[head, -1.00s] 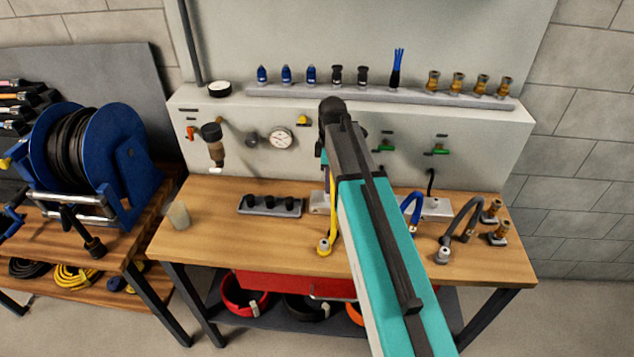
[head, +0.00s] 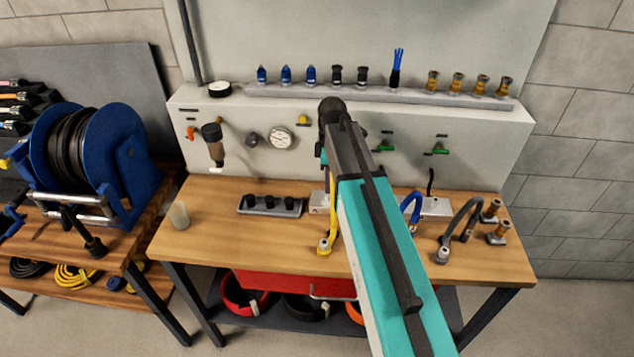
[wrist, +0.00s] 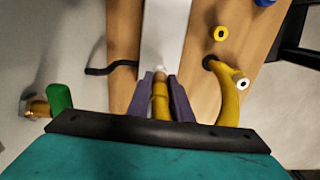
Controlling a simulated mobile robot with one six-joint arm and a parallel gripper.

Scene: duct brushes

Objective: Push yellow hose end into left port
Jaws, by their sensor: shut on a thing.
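In the wrist view, my gripper (wrist: 160,92) has its two purple fingers closed around the yellow hose end (wrist: 160,104). Its pale tip points at a white block (wrist: 164,30) and meets or nearly meets the block's near edge; I cannot tell how far it is in. The yellow hose (wrist: 231,100) bends beside the right finger. In the head view my teal arm hides the gripper. There the yellow hose (head: 333,225) hangs by the white block (head: 318,203) to a yellow fitting on the bench. Which port faces the tip is not clear.
On the wooden bench (head: 215,225), a blue hose (head: 411,205) and a dark hose (head: 463,215) stand right of my arm. A black-knobbed rack (head: 270,206) and a cup (head: 179,215) are left. A green lever (wrist: 59,97) is left of my fingers.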

